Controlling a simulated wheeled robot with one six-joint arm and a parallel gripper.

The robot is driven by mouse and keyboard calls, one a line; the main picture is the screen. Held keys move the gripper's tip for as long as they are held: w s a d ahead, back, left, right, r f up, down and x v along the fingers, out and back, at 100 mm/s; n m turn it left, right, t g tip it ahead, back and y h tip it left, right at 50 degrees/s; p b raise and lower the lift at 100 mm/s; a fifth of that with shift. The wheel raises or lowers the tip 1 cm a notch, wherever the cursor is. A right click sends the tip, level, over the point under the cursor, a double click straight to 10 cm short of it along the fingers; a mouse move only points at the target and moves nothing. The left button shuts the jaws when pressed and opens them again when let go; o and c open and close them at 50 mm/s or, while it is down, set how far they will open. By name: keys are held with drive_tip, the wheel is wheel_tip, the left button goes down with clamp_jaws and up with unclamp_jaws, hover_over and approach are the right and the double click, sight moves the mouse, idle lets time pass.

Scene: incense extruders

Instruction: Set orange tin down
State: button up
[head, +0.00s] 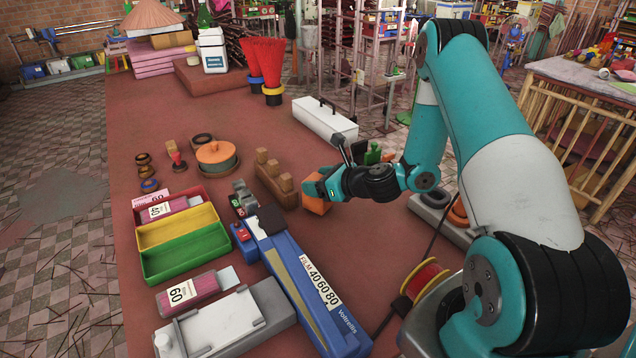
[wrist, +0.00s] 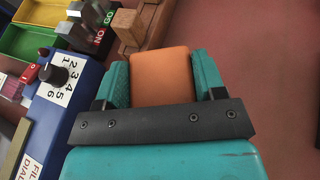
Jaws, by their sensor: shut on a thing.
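The orange tin (wrist: 161,78) is between the two teal fingers of my gripper (wrist: 161,64) in the wrist view. The fingers are shut on its left and right sides. In the head view the orange tin (head: 316,206) shows under my gripper (head: 317,190), right of the wooden block stand. It is low over the red-brown table; I cannot tell whether its base touches. My gripper hides part of it.
A wooden stand with blocks (head: 269,187) is close left of the tin. A blue sealer (head: 300,285) lies in front. A lidded orange pot (head: 216,153) and a tray of coloured compartments (head: 180,237) are further left. A white case (head: 325,121) is behind. Bare table surrounds the tin's right side.

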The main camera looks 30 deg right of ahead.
drive_tip(key=shift+f, duration=0.25)
drive_tip(key=shift+f, duration=0.15)
drive_tip(key=o, duration=1.1)
